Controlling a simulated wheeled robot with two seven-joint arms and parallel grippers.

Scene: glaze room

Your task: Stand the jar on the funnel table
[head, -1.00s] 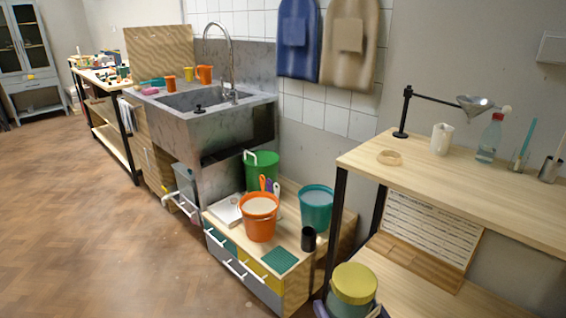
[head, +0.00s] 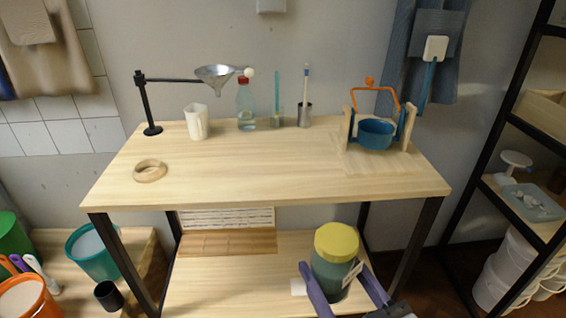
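The jar (head: 331,277) is dark green with a yellow lid and a pale label on its right side. It is upright at the bottom of the head view, in front of the funnel table's lower shelf. My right gripper (head: 332,268) has its purple fingers on either side of the jar and is shut on it. The funnel table (head: 260,178) has a pale wooden top and black legs. A metal funnel (head: 215,75) hangs from a black stand (head: 147,105) at its back left. My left gripper is out of view.
On the tabletop are a wooden ring (head: 150,171), a white jug (head: 197,122), a spray bottle (head: 246,105), tool cups and a wooden frame with a blue pot (head: 375,134). The front middle is clear. A black-framed shelf (head: 508,120) stands at right.

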